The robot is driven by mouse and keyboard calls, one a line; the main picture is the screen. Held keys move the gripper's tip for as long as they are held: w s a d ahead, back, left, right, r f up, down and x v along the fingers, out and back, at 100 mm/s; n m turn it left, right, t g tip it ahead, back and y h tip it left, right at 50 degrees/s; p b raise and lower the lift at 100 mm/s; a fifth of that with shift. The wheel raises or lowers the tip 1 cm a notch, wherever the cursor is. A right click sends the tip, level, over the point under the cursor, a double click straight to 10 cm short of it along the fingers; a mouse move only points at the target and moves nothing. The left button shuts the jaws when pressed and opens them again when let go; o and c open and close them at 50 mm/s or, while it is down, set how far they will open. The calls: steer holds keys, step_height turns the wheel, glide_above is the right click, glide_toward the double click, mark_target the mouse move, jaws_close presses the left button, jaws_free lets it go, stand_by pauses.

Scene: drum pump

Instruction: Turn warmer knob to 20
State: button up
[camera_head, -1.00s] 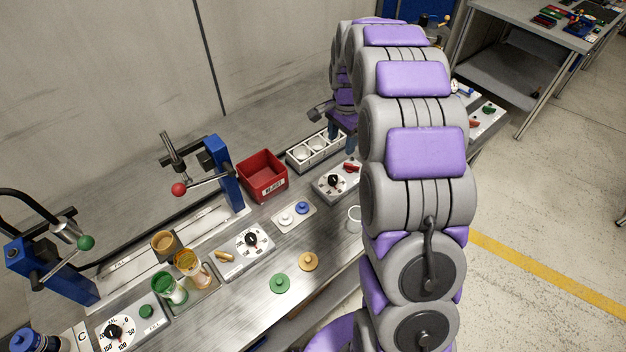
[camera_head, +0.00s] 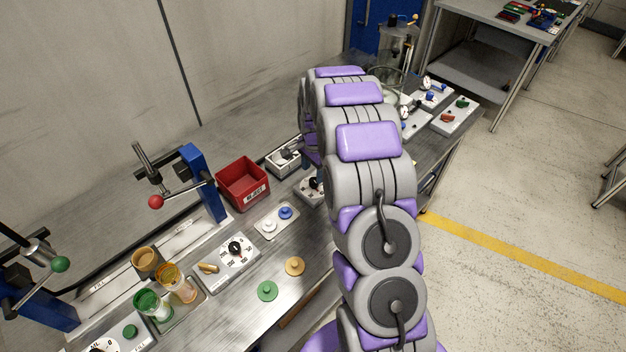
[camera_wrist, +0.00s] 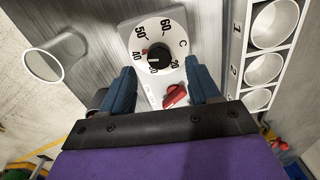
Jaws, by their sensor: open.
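The warmer knob (camera_wrist: 157,55) is black and sits in the middle of a white dial plate (camera_wrist: 150,27) marked C, with readable numbers 20, 40, 50 and 60. A white mark shows on the knob's lower side, but its exact reading is unclear. A red switch (camera_wrist: 176,96) is on the same panel, nearer my gripper. My gripper (camera_wrist: 161,87) is open and empty, with blue fingers on either side of the panel's near part. The knob lies ahead of the fingertips, slightly left of centre. In the head view the dial panel (camera_head: 306,192) is partly hidden by my arm.
A white cup (camera_wrist: 55,60) stands left of the panel, and a cup rack (camera_wrist: 285,45) numbered 1 and 2 is close on the right. A red bin (camera_head: 242,185), another dial panel (camera_head: 236,250) and blue lever presses (camera_head: 205,180) are further left on the bench.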

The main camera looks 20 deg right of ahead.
mark_target(314, 180)
steer(key=f, duration=0.4)
steer(key=shift+w+d+f, duration=0.1)
steer(key=shift+d+f, duration=0.15)
steer(key=shift+f, duration=0.15)
steer(key=shift+a, duration=0.1)
steer(key=shift+c, duration=0.5)
steer(key=c, duration=0.9)
steer(key=shift+c, duration=0.2)
